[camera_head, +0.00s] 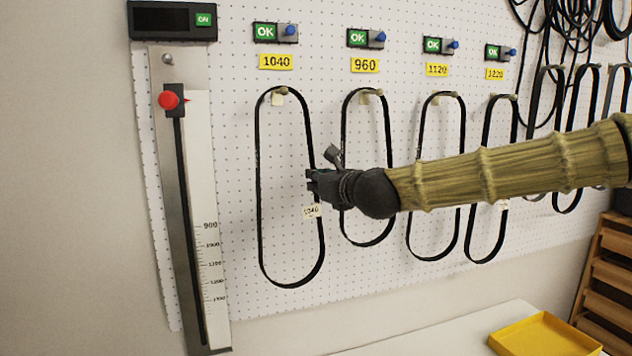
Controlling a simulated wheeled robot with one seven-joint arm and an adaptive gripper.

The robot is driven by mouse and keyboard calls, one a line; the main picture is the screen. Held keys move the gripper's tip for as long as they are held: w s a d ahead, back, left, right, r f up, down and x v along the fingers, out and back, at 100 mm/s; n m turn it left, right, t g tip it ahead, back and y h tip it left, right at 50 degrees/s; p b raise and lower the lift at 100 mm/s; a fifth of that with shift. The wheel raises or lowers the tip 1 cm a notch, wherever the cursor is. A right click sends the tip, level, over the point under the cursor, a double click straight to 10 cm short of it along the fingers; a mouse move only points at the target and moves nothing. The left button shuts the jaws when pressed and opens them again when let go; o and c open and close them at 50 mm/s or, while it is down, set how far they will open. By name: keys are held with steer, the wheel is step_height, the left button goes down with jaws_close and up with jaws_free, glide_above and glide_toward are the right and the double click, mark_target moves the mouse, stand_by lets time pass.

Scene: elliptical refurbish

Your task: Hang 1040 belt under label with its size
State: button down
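A long black belt (258,190) hangs in an upright loop on the pegboard below the yellow 1040 label (276,62). Its top is at a pale peg (278,95); I cannot tell exactly how it rests on it. A small white tag (312,211) that seems to read 1040 is on its right side. My gripper (311,180) is at the belt's right strand, just above the tag. Its fingers overlap the strand, and I cannot tell whether they grip it or are apart.
Belts hang under the labels 960 (365,65), 1120 (437,69) and 1220 (495,73), with my arm crossing in front. A measuring device with a red knob (168,99) stands at left. A yellow tray (545,338) lies on the white table at lower right.

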steer(key=shift+f, duration=0.15)
steer(key=c, duration=1.6)
jaws_free()
steer(key=shift+o, duration=0.2)
